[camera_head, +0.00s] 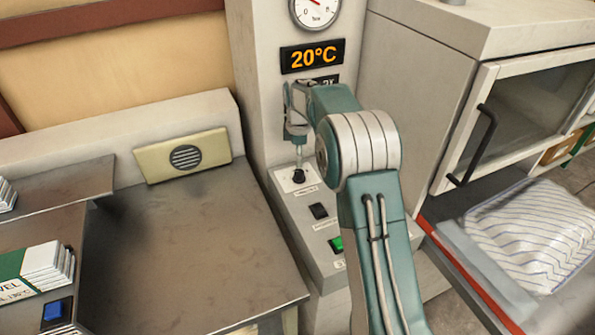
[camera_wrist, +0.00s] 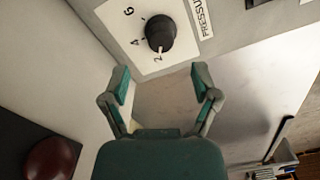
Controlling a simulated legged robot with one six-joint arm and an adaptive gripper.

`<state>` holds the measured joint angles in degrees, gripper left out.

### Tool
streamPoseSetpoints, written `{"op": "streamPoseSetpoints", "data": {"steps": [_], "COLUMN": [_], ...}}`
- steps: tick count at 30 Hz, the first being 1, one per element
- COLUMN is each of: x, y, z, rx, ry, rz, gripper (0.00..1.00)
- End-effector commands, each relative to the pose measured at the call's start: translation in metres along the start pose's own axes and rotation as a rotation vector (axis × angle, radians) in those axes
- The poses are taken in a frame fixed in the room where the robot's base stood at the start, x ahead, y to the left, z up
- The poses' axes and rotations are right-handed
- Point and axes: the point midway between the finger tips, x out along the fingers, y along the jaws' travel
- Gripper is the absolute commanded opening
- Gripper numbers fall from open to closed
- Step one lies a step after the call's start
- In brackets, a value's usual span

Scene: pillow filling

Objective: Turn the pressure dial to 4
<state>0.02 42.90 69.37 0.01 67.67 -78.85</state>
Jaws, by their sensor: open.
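The pressure dial is a black round knob (camera_wrist: 160,33) on a white plate (camera_wrist: 128,30) marked 2, 4 and 6 in the wrist view. A light mark on the knob's edge faces the 2. In the head view, the knob (camera_head: 298,178) sits on the sloped panel under the arm. My gripper (camera_wrist: 162,80) is open and empty in the wrist view, its two green-padded fingers apart and short of the knob. In the head view, my gripper (camera_head: 297,132) hangs above the knob, partly hidden by my arm.
A round gauge (camera_head: 315,8) and a 20°C display (camera_head: 312,56) are on the column above. A black switch (camera_head: 318,210) and a green switch (camera_head: 336,244) lie below the knob. A metal table (camera_head: 180,250) is left; a glass-doored cabinet (camera_head: 520,115) and striped pillow (camera_head: 535,230) are right.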

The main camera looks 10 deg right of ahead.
Motion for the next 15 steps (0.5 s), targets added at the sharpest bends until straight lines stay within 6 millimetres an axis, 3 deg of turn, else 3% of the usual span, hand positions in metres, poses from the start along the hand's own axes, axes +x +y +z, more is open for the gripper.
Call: {"op": "streamPoseSetpoints", "data": {"steps": [6, 15], "x": [0.041, 0.062], "y": [-0.001, -0.001], "z": [0.000, 0.000], "rx": [0.000, 0.001], "ry": [0.000, 0.000], "rz": [-0.004, -0.001], "gripper": [0.79, 0.79]}}
